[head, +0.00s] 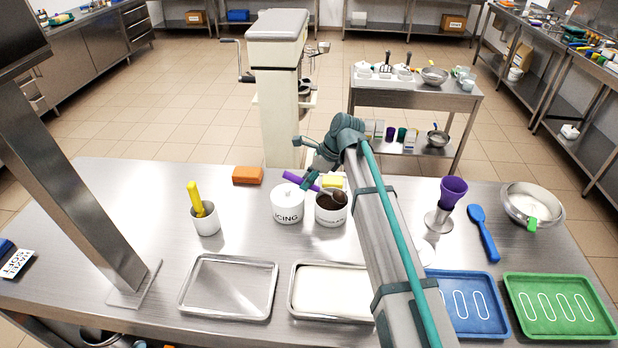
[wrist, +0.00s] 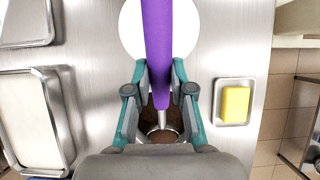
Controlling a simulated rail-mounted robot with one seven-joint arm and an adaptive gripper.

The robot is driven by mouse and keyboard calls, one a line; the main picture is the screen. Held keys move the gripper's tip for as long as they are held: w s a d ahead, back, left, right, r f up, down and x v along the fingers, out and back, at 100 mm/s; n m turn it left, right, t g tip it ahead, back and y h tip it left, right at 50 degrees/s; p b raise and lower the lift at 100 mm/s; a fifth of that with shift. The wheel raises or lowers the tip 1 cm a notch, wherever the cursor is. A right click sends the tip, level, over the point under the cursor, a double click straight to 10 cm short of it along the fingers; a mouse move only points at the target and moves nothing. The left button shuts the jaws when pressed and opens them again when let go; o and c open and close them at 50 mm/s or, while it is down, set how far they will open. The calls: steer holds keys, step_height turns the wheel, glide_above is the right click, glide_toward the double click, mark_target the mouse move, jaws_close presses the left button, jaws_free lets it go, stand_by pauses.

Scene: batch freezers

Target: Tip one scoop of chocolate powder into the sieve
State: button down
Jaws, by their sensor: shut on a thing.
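My gripper (head: 312,181) is shut on the purple handle of a scoop (head: 294,178), above the jars on the steel table. The purple handle (wrist: 160,35) runs between my fingers (wrist: 162,88) in the wrist view. The scoop's metal end reaches the mouth of the white chocolate jar (head: 330,216), which holds dark brown powder (wrist: 150,137). My wrist partly hides the powder, so I cannot tell how full the scoop is. A round metal bowl-like vessel with a green grip (head: 512,209), possibly the sieve, stands at the table's right end.
The lidded icing jar (head: 287,212) stands left of the chocolate jar. Metal trays (head: 228,288), a purple funnel-like cup (head: 452,190), a blue spoon (head: 484,232) and blue and green trays (head: 560,329) occupy the table.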

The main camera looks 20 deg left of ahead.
mark_target(297, 177)
steer(key=shift+a+r+p, duration=0.1)
steer(key=shift+r+p, duration=1.1)
steer(key=shift+r, duration=0.6)
steer(key=shift+a+r+p, duration=0.15)
steer(key=shift+p, duration=0.15)
steer(key=shift+s+a+t+h+p, duration=0.3)
steer(key=shift+a+h+p, duration=0.3)
steer(key=shift+h+p, duration=0.45)
steer(key=shift+s+a+t+h, duration=0.1)
steer(key=shift+a+t+h, duration=0.3)
steer(key=shift+h, duration=0.45)
steer(key=shift+d, duration=0.1)
